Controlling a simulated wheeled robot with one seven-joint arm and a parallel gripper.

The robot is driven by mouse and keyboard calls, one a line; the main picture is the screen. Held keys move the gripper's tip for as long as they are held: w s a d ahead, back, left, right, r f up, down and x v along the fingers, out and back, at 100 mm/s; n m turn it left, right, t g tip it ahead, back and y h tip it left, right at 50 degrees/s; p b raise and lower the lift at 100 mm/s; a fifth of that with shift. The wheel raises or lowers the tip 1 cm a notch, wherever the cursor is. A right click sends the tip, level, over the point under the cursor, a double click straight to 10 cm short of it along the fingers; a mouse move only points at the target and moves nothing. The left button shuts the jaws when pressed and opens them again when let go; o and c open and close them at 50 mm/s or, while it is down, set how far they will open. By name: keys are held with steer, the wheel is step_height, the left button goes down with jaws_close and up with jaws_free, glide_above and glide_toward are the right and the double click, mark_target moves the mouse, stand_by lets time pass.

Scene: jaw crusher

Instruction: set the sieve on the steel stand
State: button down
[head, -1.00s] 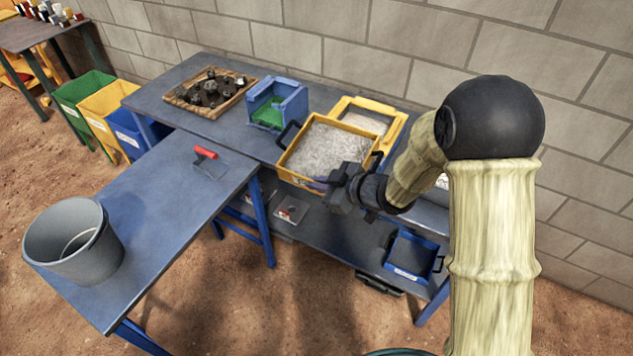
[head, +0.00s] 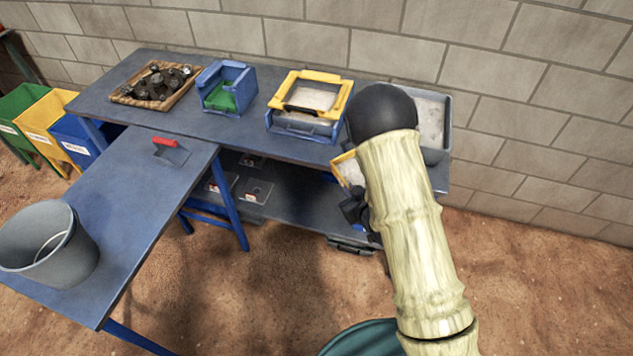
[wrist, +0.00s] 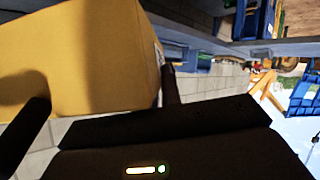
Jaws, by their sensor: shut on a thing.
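The sieve appears to be the yellow-walled box (head: 343,168) with pale grit in it. In the head view it is mostly hidden behind my arm, near the front edge of the back table. My gripper (head: 352,208) is shut on it; the fingertips are hard to see behind the arm. In the wrist view the box's yellow wall (wrist: 90,55) fills the upper left, close to the dark gripper. I cannot pick out the steel stand with certainty.
The back table (head: 255,130) holds a yellow frame (head: 338,100) over a blue tray (head: 300,125), a blue bin (head: 226,88), a basket of dark rocks (head: 155,86) and a grey grit container (head: 437,125). A grey bucket (head: 48,245) and red-handled scraper (head: 168,148) are on the side table (head: 130,215).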

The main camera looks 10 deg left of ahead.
steer(key=d+f+m+t+h, duration=0.1)
steer(key=d+f+m+h, duration=0.1)
steer(key=d, duration=0.7)
steer(key=d+f+m+t+h, duration=0.1)
steer(key=d+m+h, duration=0.3)
steer(key=d, duration=0.5)
steer(key=shift+s+d+f, duration=0.35)
steer(key=shift+s+f, duration=0.05)
steer(key=shift+f, duration=0.35)
